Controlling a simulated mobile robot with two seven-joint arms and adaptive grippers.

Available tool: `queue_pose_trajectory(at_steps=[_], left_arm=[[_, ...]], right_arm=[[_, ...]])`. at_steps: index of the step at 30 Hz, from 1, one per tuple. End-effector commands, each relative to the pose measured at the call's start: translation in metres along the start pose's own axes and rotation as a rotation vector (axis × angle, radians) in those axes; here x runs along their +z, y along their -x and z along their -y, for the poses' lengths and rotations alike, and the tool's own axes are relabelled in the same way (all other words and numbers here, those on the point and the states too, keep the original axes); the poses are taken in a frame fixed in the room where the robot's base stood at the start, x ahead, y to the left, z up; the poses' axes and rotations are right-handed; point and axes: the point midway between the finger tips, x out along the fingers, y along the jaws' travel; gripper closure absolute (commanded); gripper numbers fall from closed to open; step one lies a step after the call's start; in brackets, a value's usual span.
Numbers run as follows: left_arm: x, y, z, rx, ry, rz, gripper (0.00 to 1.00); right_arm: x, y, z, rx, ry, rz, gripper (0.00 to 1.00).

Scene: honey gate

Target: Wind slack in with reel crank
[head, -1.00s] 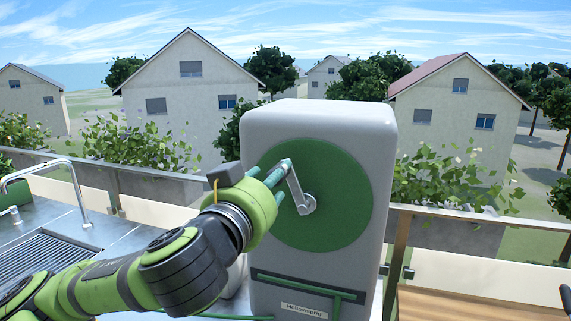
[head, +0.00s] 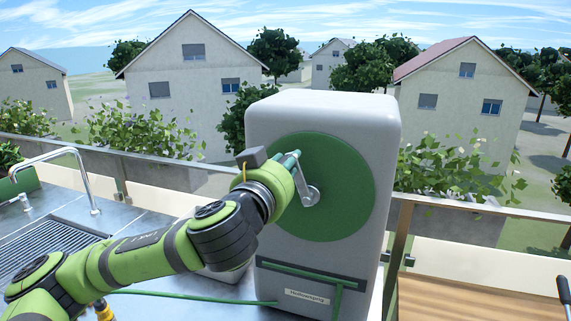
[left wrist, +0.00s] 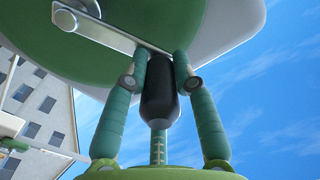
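The hose reel (head: 268,120) is an upright pale grey box with a round green disc (head: 345,190) on its front. A silver reel crank (head: 308,185) sits on the disc, its arm pointing up and slightly left from the hub. In the left wrist view the crank's black handle (left wrist: 159,95) stands between the green fingers of my left gripper (left wrist: 160,65). The fingertips press close on both sides of it, near the crank arm. In the head view my left gripper (head: 288,168) reaches the crank from the left, partly hiding the disc. My right gripper does not show.
A green hose (head: 190,294) runs over the metal counter to the slotted lower front of the reel. A sink with a tap (head: 80,180) is at left. A wooden surface (head: 480,295) lies right, behind it a railing. Houses stand beyond.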

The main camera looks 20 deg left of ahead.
Motion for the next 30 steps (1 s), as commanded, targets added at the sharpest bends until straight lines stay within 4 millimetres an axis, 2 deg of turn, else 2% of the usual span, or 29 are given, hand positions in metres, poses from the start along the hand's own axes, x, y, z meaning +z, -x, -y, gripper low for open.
queue_pose_trajectory(at_steps=[5,15,26,27,29,30], left_arm=[[-0.005,0.0,-0.006,0.0,-0.065,-0.004,1.0],[-0.016,0.0,-0.029,-0.004,-0.354,-0.006,1.0],[-0.017,0.0,-0.032,-0.005,-0.393,-0.008,1.0],[-0.017,0.0,-0.032,-0.005,-0.392,-0.008,0.69],[-0.017,0.0,-0.032,-0.005,-0.392,-0.009,0.49],[-0.017,0.0,-0.032,-0.004,-0.392,-0.008,0.49]], right_arm=[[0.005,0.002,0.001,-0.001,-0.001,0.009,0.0],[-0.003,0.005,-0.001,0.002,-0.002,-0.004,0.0],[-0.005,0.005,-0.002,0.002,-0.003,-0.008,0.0],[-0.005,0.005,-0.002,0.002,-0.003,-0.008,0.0],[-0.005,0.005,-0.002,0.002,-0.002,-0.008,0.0],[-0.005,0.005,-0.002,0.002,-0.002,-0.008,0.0]])
